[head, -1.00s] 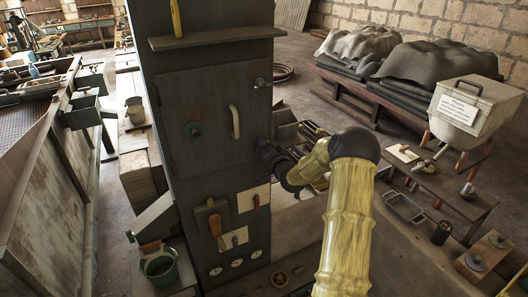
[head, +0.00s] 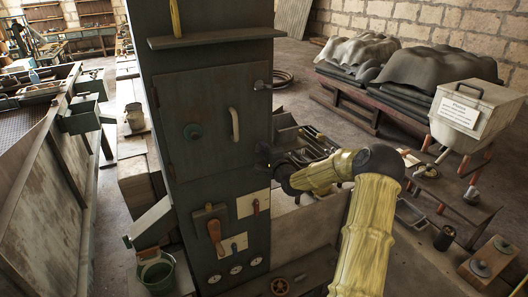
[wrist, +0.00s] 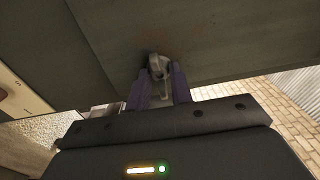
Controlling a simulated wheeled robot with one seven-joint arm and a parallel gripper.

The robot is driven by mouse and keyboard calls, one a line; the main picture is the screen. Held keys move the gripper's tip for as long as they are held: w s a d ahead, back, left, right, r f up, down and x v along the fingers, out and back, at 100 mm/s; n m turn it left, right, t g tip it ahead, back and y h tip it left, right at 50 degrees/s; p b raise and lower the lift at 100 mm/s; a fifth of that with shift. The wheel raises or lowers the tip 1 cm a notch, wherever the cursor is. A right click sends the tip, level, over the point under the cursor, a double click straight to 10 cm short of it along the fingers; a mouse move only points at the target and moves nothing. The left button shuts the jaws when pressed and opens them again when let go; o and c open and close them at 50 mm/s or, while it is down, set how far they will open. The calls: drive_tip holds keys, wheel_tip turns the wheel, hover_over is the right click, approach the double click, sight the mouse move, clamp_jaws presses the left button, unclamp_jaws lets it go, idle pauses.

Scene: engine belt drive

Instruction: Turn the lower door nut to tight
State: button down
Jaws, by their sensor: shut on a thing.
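The grey-green cabinet door (head: 208,90) is closed, with a pale handle (head: 234,124) and a round teal knob. The lower door nut is a pale metal winged piece, seen in the wrist view (wrist: 157,63) standing out from the dark panel. My gripper (wrist: 160,88) is shut on it, with one purple finger on each side. In the head view my gripper (head: 268,158) is at the door's lower right edge, and the dark hand and wrist largely hide the nut there. The upper door fastener (head: 261,85) shows clear of my arm.
A shelf (head: 215,37) juts out above the door. Below it are a brown-handled lever (head: 215,235), a red-handled switch (head: 255,206) and several gauges. A trough with metal parts (head: 300,140) stands just right of the cabinet. A green bucket (head: 157,272) sits at lower left.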

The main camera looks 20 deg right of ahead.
idle(0.3)
drive_tip(key=c, duration=1.3)
unclamp_jaws()
drive_tip(key=shift+o, duration=0.2)
drive_tip(key=shift+s, duration=0.1)
drive_tip(key=s+b, duration=0.4)
drive_tip(key=s, duration=1.3)
drive_tip(key=shift+s+d, duration=0.15)
